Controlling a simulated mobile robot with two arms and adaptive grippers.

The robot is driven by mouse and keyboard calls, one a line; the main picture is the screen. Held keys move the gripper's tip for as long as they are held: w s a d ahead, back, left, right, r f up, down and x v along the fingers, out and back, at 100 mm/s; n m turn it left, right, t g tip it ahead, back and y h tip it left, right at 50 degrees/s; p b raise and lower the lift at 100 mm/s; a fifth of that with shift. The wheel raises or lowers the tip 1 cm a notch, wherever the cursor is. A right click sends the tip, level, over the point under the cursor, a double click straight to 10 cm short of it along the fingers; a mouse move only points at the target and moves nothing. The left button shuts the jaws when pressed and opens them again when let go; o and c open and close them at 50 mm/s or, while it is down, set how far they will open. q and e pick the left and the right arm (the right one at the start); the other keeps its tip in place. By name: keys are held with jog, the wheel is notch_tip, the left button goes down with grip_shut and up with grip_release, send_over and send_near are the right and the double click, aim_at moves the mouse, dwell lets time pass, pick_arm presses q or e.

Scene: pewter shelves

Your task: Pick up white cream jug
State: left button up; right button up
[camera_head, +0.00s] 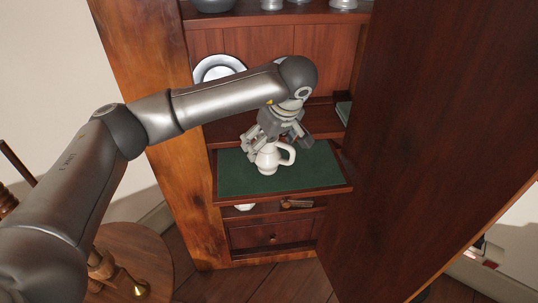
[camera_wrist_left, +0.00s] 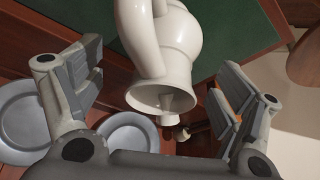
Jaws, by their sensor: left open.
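The white cream jug (camera_head: 268,160) stands upright on the green surface of the pull-out shelf (camera_head: 230,172) in the cabinet. Its handle is on the right in the head view. My left gripper (camera_head: 276,145) is directly above and around the top of the jug, with its fingers spread. In the left wrist view the jug (camera_wrist_left: 165,50) shows its open mouth and handle between the two fingers of the left gripper (camera_wrist_left: 165,95). Both fingers look apart from the jug. My right gripper is in neither view.
A large wooden cabinet door (camera_head: 430,130) stands open on the right. A white plate (camera_head: 218,68) leans at the back left of the cabinet, behind my arm. A drawer (camera_head: 268,237) is below. A round wooden table (camera_head: 125,255) stands at lower left.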

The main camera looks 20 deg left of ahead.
aim_at(265, 152)
pick_arm(q)
jog(key=x, duration=0.4)
jog(key=shift+s+f+b, duration=0.15)
jog(key=shift+f+b, duration=0.2)
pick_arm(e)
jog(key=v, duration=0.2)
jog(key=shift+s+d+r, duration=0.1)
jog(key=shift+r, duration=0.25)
pick_arm(q)
jog(key=shift+c, duration=0.2)
jog(key=c, duration=1.2)
